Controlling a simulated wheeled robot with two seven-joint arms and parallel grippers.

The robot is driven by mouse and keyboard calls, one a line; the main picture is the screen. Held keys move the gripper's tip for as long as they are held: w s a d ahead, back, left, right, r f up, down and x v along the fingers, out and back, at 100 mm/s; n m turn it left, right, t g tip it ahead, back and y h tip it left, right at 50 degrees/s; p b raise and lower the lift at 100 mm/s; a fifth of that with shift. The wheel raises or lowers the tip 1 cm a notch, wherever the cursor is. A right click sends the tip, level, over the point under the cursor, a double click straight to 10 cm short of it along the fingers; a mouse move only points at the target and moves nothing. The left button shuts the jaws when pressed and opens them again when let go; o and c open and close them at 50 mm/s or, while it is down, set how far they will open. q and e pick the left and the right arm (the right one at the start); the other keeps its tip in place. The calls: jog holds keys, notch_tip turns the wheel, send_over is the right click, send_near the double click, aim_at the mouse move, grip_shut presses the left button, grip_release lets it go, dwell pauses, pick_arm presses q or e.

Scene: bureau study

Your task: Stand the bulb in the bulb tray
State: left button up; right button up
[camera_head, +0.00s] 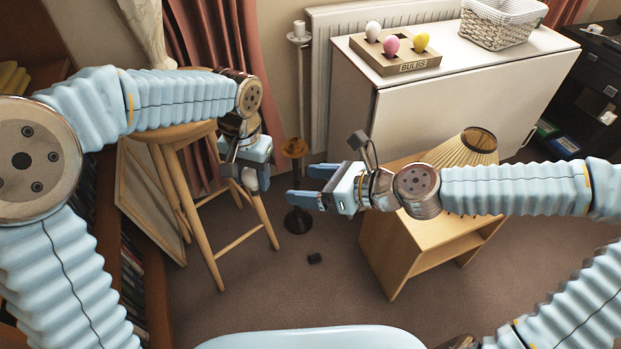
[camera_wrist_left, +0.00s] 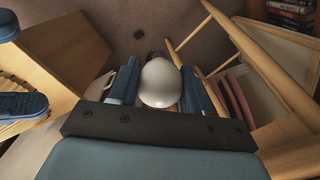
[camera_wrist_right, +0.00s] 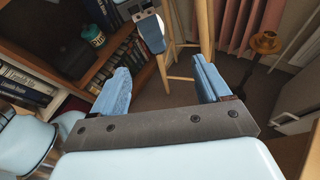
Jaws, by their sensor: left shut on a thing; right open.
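My left gripper (camera_head: 250,180) is shut on a white bulb (camera_wrist_left: 160,84), which sits between its fingers in the left wrist view. The bulb tray (camera_head: 396,61), a wooden block marked BULBS, stands on the white cabinet at the back.
A white basket (camera_head: 500,25) stands on the cabinet (camera_head: 470,72), right of the tray. A pleated lampshade (camera_head: 462,150) is on a low wooden shelf unit (camera_head: 400,240). A wooden stool (camera_head: 170,135) stands left. A candle stand (camera_head: 301,60) is behind. A small dark block (camera_head: 314,258) lies on the floor.

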jog(key=r+x, duration=0.1)
jog(key=x, duration=1)
jog(key=shift+w+a+m, duration=0.3)
jog(key=shift+a+m, duration=0.05)
jog(key=shift+m, duration=0.05)
jog(key=shift+w+d, duration=0.1)
jog(key=c, duration=1.1)
pick_arm(q)
jog(key=o, duration=1.1)
jog(key=shift+c, duration=0.2)
pick_arm(e)
jog(key=shift+w, duration=0.1)
jog(key=shift+c, duration=0.2)
